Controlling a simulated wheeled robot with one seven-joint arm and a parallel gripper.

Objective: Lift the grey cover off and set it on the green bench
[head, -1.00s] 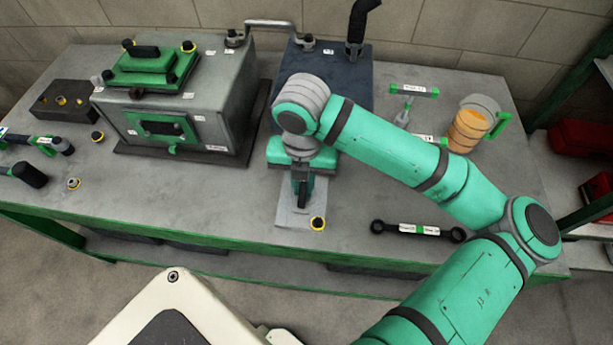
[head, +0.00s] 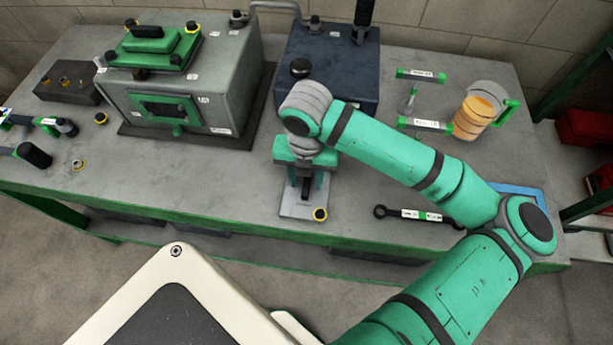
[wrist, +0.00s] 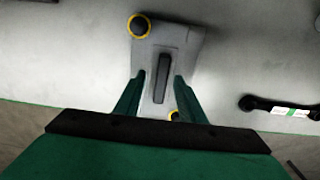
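The grey cover (head: 296,209) is a flat plate with an upright dark handle, near the front edge of the green-edged bench (head: 235,205). In the wrist view the grey cover (wrist: 184,42) shows its dark handle (wrist: 162,78) between the two green fingers. My gripper (head: 304,190) is over the cover, pointing down. In the wrist view my gripper (wrist: 155,88) is open, with a gap visible on each side of the handle. My arm and gripper hide part of the cover in the head view.
A yellow-ringed fastener (head: 320,214) is at the cover's front corner. A double-ended wrench (head: 421,215) lies to the right. A grey engine housing (head: 238,75) stands left, a dark blue block (head: 335,60) behind, an orange-filled jug (head: 470,120) back right. Bare bench lies left of the cover.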

